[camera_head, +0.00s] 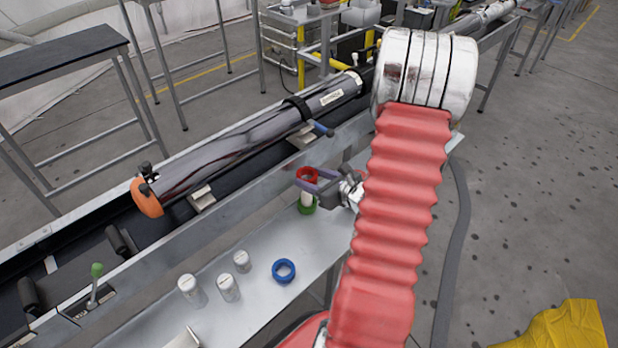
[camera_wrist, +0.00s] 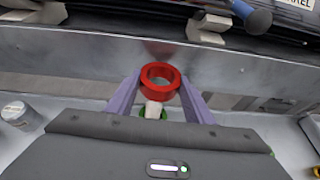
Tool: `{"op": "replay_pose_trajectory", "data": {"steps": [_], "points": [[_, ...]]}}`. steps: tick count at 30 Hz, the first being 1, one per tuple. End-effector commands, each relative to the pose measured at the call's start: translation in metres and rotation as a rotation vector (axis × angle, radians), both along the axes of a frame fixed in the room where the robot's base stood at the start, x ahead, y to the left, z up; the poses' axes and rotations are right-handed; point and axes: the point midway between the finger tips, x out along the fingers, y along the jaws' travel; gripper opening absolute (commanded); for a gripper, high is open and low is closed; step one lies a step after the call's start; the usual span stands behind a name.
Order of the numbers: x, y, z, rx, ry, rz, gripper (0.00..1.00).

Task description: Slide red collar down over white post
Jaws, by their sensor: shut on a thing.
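My gripper (camera_head: 317,182) is shut on the red collar (camera_head: 307,174), with its purple fingers on either side of the ring. In the wrist view the red collar (camera_wrist: 160,82) sits between the fingertips with its opening facing up. The white post (camera_head: 307,198) shows just below the collar, with a green collar (camera_head: 308,208) around its base. In the wrist view the post (camera_wrist: 153,108) shows below and slightly left of the red ring's middle. I cannot tell whether the post's top is inside the red collar.
A blue collar (camera_head: 284,271) lies flat on the metal shelf. Several white posts, one of them here (camera_head: 228,288), stand to its left. A long metal tube (camera_head: 240,140) with an orange end lies in the trough behind. The shelf between the blue collar and the green collar is clear.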

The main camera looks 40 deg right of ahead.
Motion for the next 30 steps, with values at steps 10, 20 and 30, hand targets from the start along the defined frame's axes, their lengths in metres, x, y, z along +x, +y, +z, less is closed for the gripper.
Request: {"op": "replay_pose_trajectory", "data": {"steps": [10, 20, 30], "points": [[0.001, 0.002, -0.003, 0.001, 0.000, 0.004, 0.22], [0.001, 0.002, -0.021, 0.002, 0.000, 0.005, 0.22], [0.000, 0.002, -0.040, 0.002, 0.000, 0.003, 0.22]]}}
